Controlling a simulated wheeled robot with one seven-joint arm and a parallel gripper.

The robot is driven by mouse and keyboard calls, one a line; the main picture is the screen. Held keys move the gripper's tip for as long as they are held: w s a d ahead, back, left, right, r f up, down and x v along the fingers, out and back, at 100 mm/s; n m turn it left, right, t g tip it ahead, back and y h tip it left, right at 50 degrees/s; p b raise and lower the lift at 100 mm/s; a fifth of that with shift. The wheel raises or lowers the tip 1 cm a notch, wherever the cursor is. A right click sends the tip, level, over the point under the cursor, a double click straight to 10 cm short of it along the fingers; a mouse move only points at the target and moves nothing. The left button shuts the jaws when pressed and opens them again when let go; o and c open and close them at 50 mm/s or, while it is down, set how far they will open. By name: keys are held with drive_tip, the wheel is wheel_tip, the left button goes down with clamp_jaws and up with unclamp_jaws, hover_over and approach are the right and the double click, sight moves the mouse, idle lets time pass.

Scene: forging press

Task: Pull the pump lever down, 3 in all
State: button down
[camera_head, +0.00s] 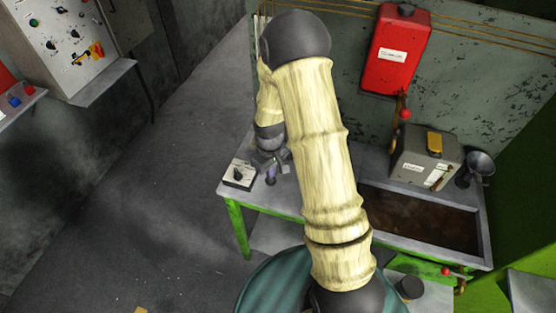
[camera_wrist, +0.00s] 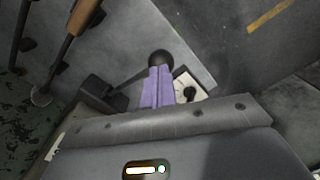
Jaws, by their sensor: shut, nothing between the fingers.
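Just beyond the fingertips is a dark round knob, which looks like the end of the pump lever (camera_wrist: 161,57). A thin bar seems to run from it to a dark block (camera_wrist: 100,92) at the left. The fingertips overlap the knob in the picture; I cannot tell whether they touch.
A white plate with a black knob (camera_head: 239,174) lies at the bench's left end, close beside my gripper. A dark-filled trough (camera_head: 484,225), a grey box (camera_head: 413,150) and a red wall box (camera_head: 396,50) are to the right. Wooden-handled tools (camera_wrist: 82,18) show at the wrist view's left.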

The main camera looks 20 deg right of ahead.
drive_tip(key=shift+w+d+r+p, duration=0.15)
drive_tip(key=shift+r+p, duration=0.35)
drive_tip(key=shift+r, duration=0.35)
drive_tip(key=shift+w+d+r+p, duration=0.1)
drive_tip(key=shift+r+p, duration=0.4)
drive_tip(key=shift+r, duration=0.35)
drive_tip(key=shift+r, duration=0.2)
drive_tip(key=s+r+m+t+b, duration=0.2)
drive_tip(key=s+r+m+b, duration=0.2)
drive_tip(key=s+r, duration=0.7)
drive_tip(key=s+b, duration=0.1)
drive_tip(key=s, duration=0.2)
drive_tip(key=shift+s+r+m+t, duration=0.15)
drive_tip(key=shift+r+m+t, duration=0.15)
drive_tip(key=shift+m, duration=0.1)
drive_tip(key=c, duration=2.1)
unclamp_jaws()
drive_tip(key=shift+a, duration=0.1)
